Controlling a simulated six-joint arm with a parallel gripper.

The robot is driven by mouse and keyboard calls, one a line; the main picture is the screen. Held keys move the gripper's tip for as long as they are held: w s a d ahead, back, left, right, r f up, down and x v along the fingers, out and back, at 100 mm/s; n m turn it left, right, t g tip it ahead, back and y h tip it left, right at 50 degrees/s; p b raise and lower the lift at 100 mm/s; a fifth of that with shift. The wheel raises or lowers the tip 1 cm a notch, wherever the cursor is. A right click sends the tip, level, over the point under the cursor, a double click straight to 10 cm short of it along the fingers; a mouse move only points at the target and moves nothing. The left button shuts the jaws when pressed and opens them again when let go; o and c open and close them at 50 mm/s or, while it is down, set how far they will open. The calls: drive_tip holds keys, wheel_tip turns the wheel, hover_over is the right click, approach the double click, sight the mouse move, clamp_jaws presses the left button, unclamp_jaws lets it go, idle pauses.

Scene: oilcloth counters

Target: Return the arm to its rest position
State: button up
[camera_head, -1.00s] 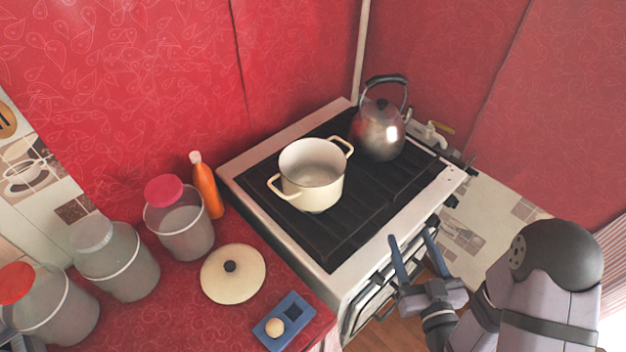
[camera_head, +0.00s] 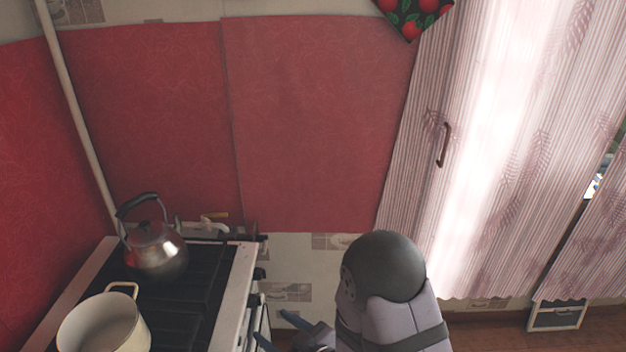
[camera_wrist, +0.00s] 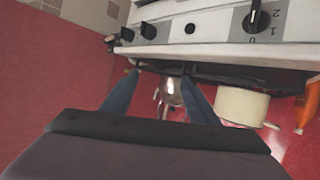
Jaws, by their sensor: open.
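My gripper (camera_head: 272,328) is at the bottom edge of the head view, in front of the stove and to the right of it. Its two blue fingers are spread apart with nothing between them, and its lower part is cut off. In the wrist view my gripper (camera_wrist: 160,84) also shows open, its fingers pointing toward the stove front. The rest of my arm is folded beside it, with its dark rounded joint towards the curtain side.
The stove (camera_head: 238,290) holds a cream pot (camera_head: 125,325) and a metal kettle (camera_head: 158,252). Stove knobs (camera_wrist: 255,18) and an orange bottle (camera_wrist: 306,108) show in the wrist view. A pink curtain (camera_head: 480,150) hangs at right. Tiled wall is behind my arm.

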drive_tip(key=d+m+g+h, duration=0.3)
drive_tip(key=d+m+h, duration=0.35)
drive_tip(key=d, duration=1.05)
drive_tip(key=s+d+r+m+g+h, duration=0.1)
drive_tip(key=s+d+r+g, duration=0.1)
drive_tip(key=s, duration=0.5)
drive_tip(key=s+d+r+m+g+h, duration=0.2)
drive_tip(key=s+d+g, duration=0.2)
drive_tip(key=s, duration=0.4)
drive_tip(key=shift+s+d+g, duration=0.25)
drive_tip(key=shift+d+g, duration=0.15)
drive_tip(key=shift+d, duration=0.35)
